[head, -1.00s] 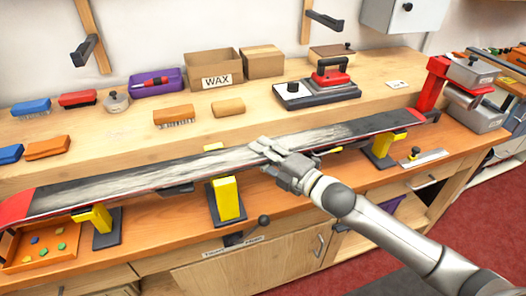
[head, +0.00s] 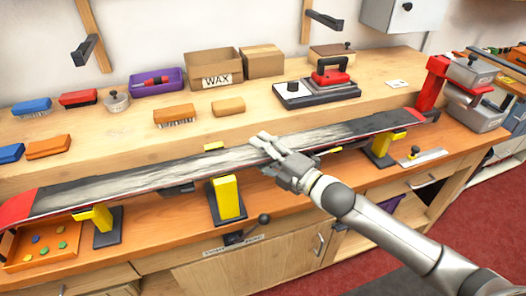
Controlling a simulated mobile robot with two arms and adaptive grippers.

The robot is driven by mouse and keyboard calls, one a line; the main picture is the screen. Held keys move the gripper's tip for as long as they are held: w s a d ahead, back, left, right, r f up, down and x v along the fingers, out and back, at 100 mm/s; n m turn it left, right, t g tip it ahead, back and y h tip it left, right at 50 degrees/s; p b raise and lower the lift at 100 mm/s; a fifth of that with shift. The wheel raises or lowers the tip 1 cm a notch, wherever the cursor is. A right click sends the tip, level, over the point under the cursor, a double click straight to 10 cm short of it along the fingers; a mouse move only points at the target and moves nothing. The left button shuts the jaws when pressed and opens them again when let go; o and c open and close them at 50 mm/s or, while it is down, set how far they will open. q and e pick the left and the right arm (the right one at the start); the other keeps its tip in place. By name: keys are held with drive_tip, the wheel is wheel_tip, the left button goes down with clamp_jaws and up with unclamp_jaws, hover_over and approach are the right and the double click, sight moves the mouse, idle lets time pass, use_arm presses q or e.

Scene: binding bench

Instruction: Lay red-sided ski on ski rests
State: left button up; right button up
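The red-sided ski (head: 180,171) lies long and level across the bench, its streaked dark base facing up and its red tip (head: 18,206) at the left. It lies over yellow-topped ski rests: one at the left (head: 97,219), one in the middle (head: 228,197) and one at the right (head: 382,144). The ski hides part of their tops, so exact contact is hard to tell. My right gripper (head: 262,142) is over the ski's middle, its fingers parted with nothing clearly clamped between them. My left gripper is out of view.
A waxing iron (head: 330,74) on its base, a WAX box (head: 213,70), a purple tray (head: 157,83) and several brushes stand on the raised shelf behind. A red clamp-like stand (head: 432,85) is near the ski's right end. An orange tray (head: 40,252) is at the front left.

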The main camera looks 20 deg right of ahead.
drive_tip(key=shift+f, duration=0.1)
drive_tip(key=shift+f, duration=0.35)
drive_tip(key=v, duration=1.2)
drive_tip(key=shift+r, duration=0.35)
